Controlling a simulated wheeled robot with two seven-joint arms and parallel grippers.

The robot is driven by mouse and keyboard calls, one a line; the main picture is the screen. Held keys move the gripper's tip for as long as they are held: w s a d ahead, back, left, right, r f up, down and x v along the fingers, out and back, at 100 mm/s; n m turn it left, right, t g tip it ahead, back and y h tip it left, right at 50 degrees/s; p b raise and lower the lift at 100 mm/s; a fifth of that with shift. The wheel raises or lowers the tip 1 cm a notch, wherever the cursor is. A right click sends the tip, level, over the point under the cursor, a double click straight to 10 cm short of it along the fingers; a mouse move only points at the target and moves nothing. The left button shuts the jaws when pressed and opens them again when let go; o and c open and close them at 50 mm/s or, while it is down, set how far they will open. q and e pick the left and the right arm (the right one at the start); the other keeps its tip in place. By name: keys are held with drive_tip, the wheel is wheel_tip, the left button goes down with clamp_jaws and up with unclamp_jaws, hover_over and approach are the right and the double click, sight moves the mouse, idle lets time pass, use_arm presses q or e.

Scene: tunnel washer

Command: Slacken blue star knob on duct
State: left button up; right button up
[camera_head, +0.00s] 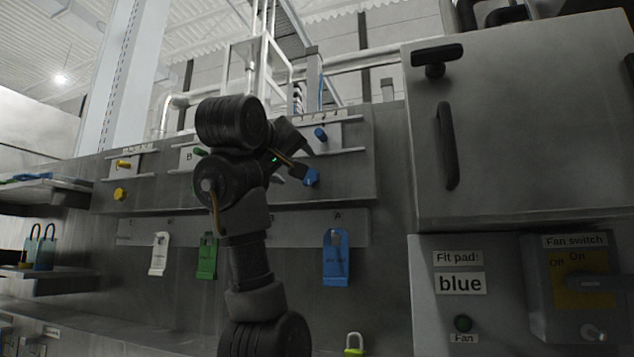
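The blue star knob (312,177) sits on the front of the grey duct (350,185), below a blue peg (320,134). An arm of mine, which I take as the left, rises through the middle of the view. Its dark gripper (298,170) points down and right, with its tip at or very near the left side of the blue star knob. The fingers are small and dark, so I cannot tell whether they are open, shut or touching the knob. My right gripper is out of view.
A yellow star knob (120,194) sits at the duct's left. Green (207,257), white (159,254) and blue tags (336,258) hang below. A grey cabinet (520,120) with a black handle stands right, above a sign (460,283) reading "blue" and a fan switch (580,285).

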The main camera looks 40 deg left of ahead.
sight(309, 176)
use_arm(q)
drive_tip(key=p+x, duration=0.2)
drive_tip(key=x, duration=0.1)
drive_tip(key=p+x, duration=0.2)
drive_tip(key=x, duration=0.1)
drive_tip(key=p+x, duration=0.2)
drive_tip(key=x, duration=0.1)
drive_tip(key=shift+s+a+r, duration=0.15)
drive_tip(key=shift+s+a, duration=0.05)
drive_tip(key=shift+a, duration=0.15)
drive_tip(key=shift+w+p, duration=0.25)
drive_tip(key=shift+p, duration=0.1)
drive_tip(key=shift+w+a, duration=0.15)
drive_tip(key=c, duration=1)
drive_tip(key=shift+o, duration=0.2)
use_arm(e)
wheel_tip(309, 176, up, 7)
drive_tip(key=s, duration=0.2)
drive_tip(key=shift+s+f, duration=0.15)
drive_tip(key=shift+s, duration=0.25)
